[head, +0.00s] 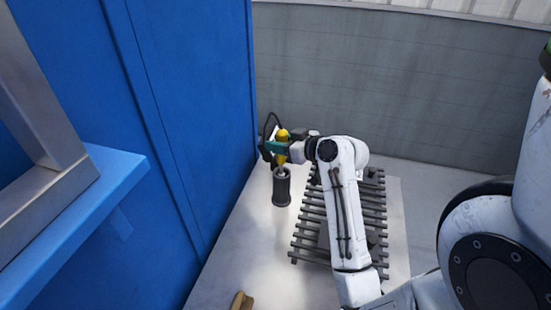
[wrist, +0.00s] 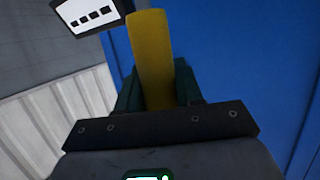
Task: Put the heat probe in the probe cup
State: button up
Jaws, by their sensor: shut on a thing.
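The heat probe (head: 283,135) has a yellow body, and a dark cable loops up beside it. My gripper (head: 278,147) is shut on it and holds it upright above the dark cylindrical probe cup (head: 281,190). The probe's lower end is at the cup's mouth; I cannot tell whether it is inside. In the wrist view the yellow probe (wrist: 153,60) stands between the green fingers of my gripper (wrist: 158,85). The cup does not show in the wrist view.
The cup stands on a pale table (head: 225,255), left of a dark slatted rack (head: 310,225). A tall blue panel (head: 200,100) rises close on the left. A tan brush-like thing (head: 242,301) lies at the front. A grey wall (head: 400,90) is behind.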

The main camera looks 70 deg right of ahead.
jog(key=shift+f, duration=2.1)
jog(key=shift+d, duration=0.1)
jog(key=shift+f, duration=0.2)
jog(key=o, duration=1.1)
jog(key=shift+s, duration=0.1)
jog(key=shift+r, duration=0.2)
